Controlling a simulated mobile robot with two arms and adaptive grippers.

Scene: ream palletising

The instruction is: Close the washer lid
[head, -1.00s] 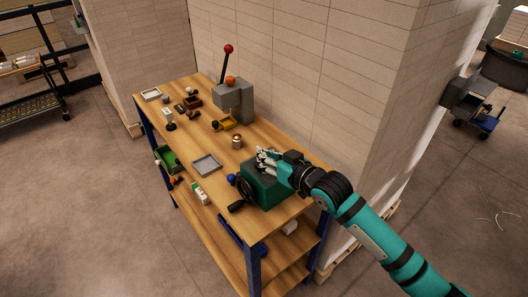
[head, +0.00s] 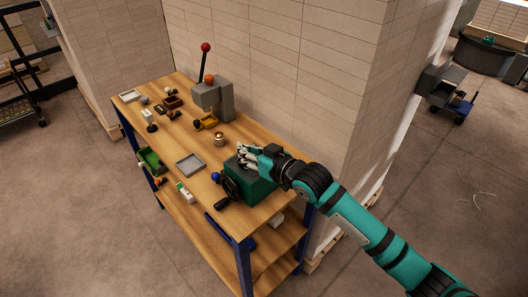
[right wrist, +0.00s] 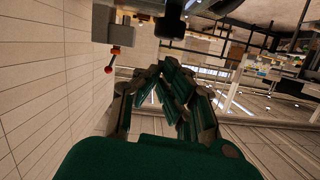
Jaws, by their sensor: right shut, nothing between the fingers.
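A green box (head: 258,191) with a black hand wheel (head: 229,187) on its side stands at the near right end of the wooden workbench. My right gripper (head: 244,156) is over its top, shut and empty; in the head view it hides part of the top, and I cannot tell whether it touches. In the right wrist view its dark fingers (right wrist: 173,88) show close together. I cannot make out for sure a washer or its lid, open or closed, in either view. My left gripper is not in view.
The workbench (head: 186,145) holds a grey tray (head: 190,165), a small brass-coloured pot (head: 219,139), a grey press (head: 218,99) with a red-knobbed lever and several small boxes. A pale block wall (head: 290,70) stands close behind. Bare floor (head: 85,220) lies in front.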

